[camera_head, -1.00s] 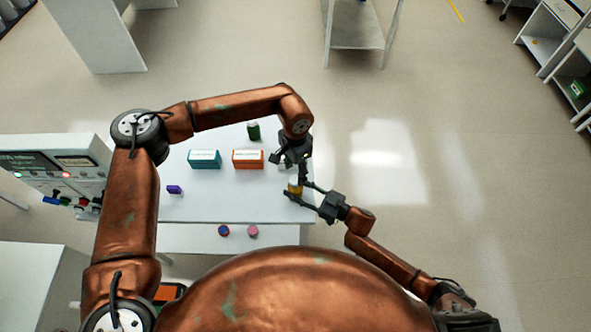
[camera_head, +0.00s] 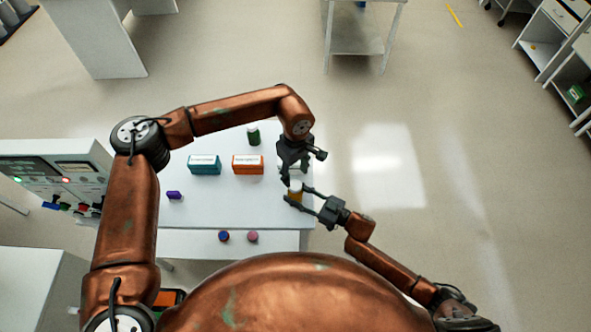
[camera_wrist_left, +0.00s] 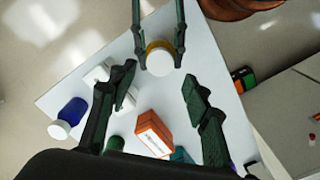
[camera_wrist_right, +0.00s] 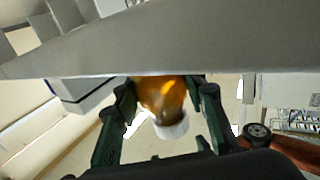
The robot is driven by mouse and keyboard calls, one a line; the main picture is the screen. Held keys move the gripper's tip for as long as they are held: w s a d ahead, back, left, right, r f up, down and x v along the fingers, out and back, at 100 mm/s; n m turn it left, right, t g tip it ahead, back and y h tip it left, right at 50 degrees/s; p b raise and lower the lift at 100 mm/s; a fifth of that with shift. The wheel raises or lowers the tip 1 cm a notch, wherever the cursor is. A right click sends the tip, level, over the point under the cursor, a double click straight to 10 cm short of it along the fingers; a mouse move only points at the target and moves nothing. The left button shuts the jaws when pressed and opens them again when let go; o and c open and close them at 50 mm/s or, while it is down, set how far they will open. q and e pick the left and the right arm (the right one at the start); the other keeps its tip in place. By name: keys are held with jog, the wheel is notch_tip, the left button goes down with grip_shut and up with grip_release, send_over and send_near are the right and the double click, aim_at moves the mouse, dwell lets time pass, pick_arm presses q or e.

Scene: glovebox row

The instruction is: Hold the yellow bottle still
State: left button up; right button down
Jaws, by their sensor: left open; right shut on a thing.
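The yellow bottle (camera_head: 295,195), amber with a white cap, is near the right edge of the white table (camera_head: 220,205). My right gripper (camera_head: 297,198) is shut on it, one finger on each side. The right wrist view shows the amber body (camera_wrist_right: 162,95) between both fingers. Whether the bottle's base touches the table is hidden. My left gripper (camera_head: 290,175) is open and empty above the table, just beyond the bottle. In the left wrist view, the bottle's white cap (camera_wrist_left: 160,62) shows beyond the left fingertips, apart from them.
A teal box (camera_head: 204,165), an orange box (camera_head: 248,165) and a green bottle (camera_head: 253,134) stand to the left. A blue bottle (camera_wrist_left: 70,115) and a white object (camera_wrist_left: 100,74) show in the left wrist view.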

aim_at(295, 185)
pick_arm(q)
jog(key=n, duration=0.4)
jog(key=shift+r, duration=0.2)
jog(key=n, duration=0.5)
jog(key=shift+r+n, duration=0.2)
jog(key=shift+n, duration=0.1)
jog(key=n, duration=0.3)
jog(key=shift+r+n, duration=0.15)
jog(key=shift+n, duration=0.25)
jog(key=n, duration=0.5)
jog(key=shift+r, duration=0.2)
jog(key=shift+f, duration=4)
